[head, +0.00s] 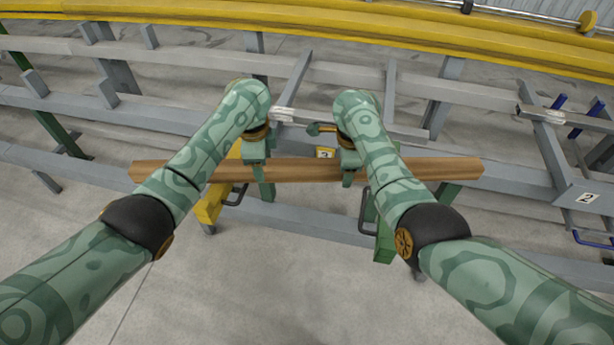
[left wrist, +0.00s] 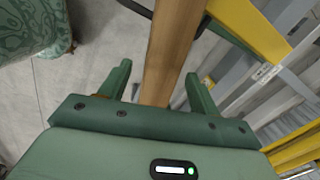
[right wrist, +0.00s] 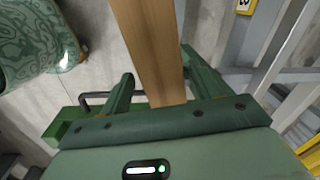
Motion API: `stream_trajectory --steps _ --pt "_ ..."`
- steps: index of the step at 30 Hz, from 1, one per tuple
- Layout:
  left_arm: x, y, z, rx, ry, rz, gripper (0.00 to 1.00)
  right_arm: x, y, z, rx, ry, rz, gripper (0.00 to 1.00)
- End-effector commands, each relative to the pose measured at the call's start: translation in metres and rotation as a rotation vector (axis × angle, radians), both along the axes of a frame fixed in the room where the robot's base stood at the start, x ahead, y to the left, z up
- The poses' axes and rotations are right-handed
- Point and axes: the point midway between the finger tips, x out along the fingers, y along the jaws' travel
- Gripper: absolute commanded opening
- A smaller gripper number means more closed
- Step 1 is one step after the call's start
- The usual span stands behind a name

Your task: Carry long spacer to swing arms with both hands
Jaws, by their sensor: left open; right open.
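The long spacer (head: 300,171) is a brown wooden beam lying crosswise in the middle of the head view. My left gripper (head: 262,182) and my right gripper (head: 348,178) are both at the beam, left and right of its middle. In the left wrist view the beam (left wrist: 172,45) runs between the open fingers of my left gripper (left wrist: 160,78), with gaps beside it. In the right wrist view the beam (right wrist: 150,45) runs between the open fingers of my right gripper (right wrist: 158,68). I cannot tell which parts are the swing arms.
A yellow stand (head: 210,205) and a green stand (head: 386,240) with dark handles are near the beam. Grey rails (head: 150,115) of the runout table cross behind, with a yellow beam (head: 330,35) farther back. A grey post at right bears plate 2 (head: 587,198). The floor in front is clear.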

Motion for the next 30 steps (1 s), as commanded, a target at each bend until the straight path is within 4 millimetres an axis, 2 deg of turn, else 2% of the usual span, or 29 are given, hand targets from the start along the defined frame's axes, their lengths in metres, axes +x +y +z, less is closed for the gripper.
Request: stream_trajectory --steps 3,9,16,20,27,30 --pt "-0.002 -0.001 0.030 -0.005 -0.005 -0.001 0.63 0.000 0.000 0.000 0.000 0.000 0.000 0.63" --pt "-0.006 -0.002 0.071 -0.004 -0.005 -0.001 0.63 0.000 0.000 0.000 0.000 0.000 0.000 0.63" --pt "-0.008 -0.001 0.088 -0.002 -0.003 0.000 0.63 0.000 0.001 0.007 0.003 -0.001 0.002 0.63" --pt "-0.008 -0.001 0.089 -0.002 -0.002 0.000 0.63 -0.002 0.002 0.029 0.004 -0.003 0.001 0.63" --pt "-0.008 -0.001 0.089 -0.002 -0.002 0.000 0.63 -0.007 0.002 0.086 0.004 -0.004 0.001 0.63" --pt "-0.008 -0.001 0.088 -0.002 -0.002 0.000 0.63 -0.009 0.000 0.103 0.001 -0.002 0.000 0.63"
